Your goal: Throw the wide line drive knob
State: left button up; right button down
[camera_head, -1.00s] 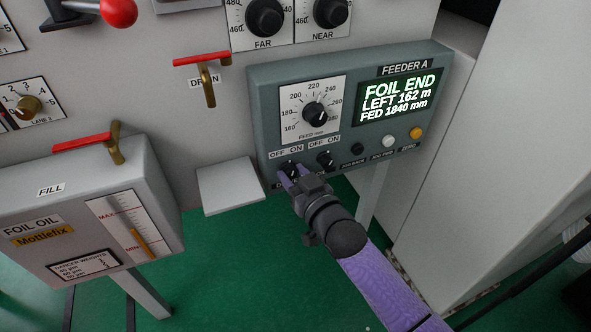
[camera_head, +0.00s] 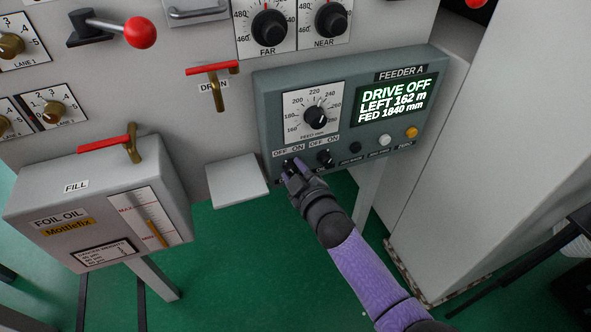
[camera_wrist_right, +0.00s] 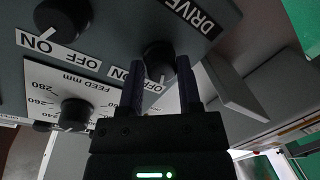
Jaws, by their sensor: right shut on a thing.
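The drive knob (camera_head: 290,162) is the left black knob under an OFF/ON label on the grey Feeder A box (camera_head: 268,100). My right gripper (camera_head: 288,173) is shut on it from below and partly hides it in the head view. In the right wrist view the drive knob (camera_wrist_right: 158,55) sits between the two dark fingers, beside the DRIVE label (camera_wrist_right: 190,14). The display (camera_head: 396,98) reads DRIVE OFF, LEFT 162 m, FED 1840 mm. My left gripper is not in view.
A second OFF/ON knob (camera_head: 326,158) is close on the right. The feed dial (camera_head: 315,117) is above. A blank grey ledge (camera_head: 237,181) juts out to the left, beyond it the foil oil box (camera_head: 100,205). The green floor below is open.

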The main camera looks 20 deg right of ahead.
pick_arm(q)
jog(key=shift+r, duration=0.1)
pick_arm(e)
jog(key=shift+n, duration=0.3)
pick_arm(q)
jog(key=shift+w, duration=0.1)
pick_arm(e)
jog(key=shift+c, duration=1.4)
grip_release()
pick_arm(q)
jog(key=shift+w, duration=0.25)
